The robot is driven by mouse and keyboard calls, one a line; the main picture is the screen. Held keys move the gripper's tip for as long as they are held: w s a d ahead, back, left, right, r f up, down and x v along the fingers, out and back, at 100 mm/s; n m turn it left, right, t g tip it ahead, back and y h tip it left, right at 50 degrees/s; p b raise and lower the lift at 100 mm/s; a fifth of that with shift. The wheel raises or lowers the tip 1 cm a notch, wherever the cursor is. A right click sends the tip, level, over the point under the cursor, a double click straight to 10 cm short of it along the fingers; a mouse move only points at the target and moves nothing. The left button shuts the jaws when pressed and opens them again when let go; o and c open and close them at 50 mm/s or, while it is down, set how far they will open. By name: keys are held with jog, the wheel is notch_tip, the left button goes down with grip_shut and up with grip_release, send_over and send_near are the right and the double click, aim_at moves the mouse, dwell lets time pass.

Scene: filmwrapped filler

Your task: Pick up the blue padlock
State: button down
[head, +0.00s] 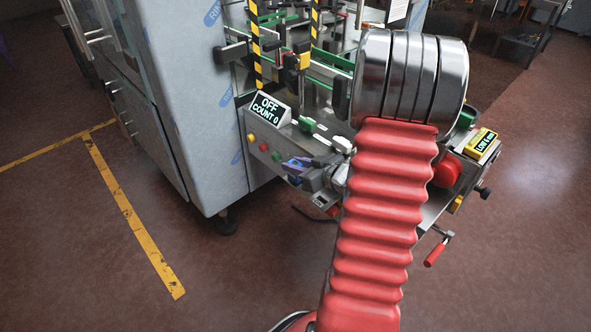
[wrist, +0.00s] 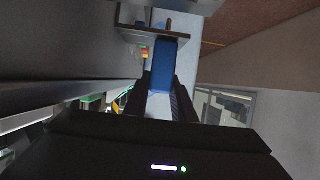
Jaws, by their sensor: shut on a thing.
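The blue padlock (wrist: 168,62) shows in the wrist view as a plain blue body between two dark fingers. My gripper (wrist: 162,82) is shut on it, with a finger against each side. In the head view the padlock (head: 294,163) is a small blue-purple shape at the front of the machine's control panel. My gripper (head: 305,170) is there too, partly hidden behind my red arm sleeve. A small brown piece shows beyond the padlock in the wrist view; I cannot tell whether it belongs to the lock. I cannot tell whether the padlock touches the panel.
The display (head: 270,108) reads OFF, COUNT 0. A grey cabinet (head: 200,95) stands close on the left. The floor in front is clear, with yellow lines (head: 130,215).

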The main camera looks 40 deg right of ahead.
jog(key=shift+r, duration=5.05)
jog(key=shift+s+d, duration=0.1)
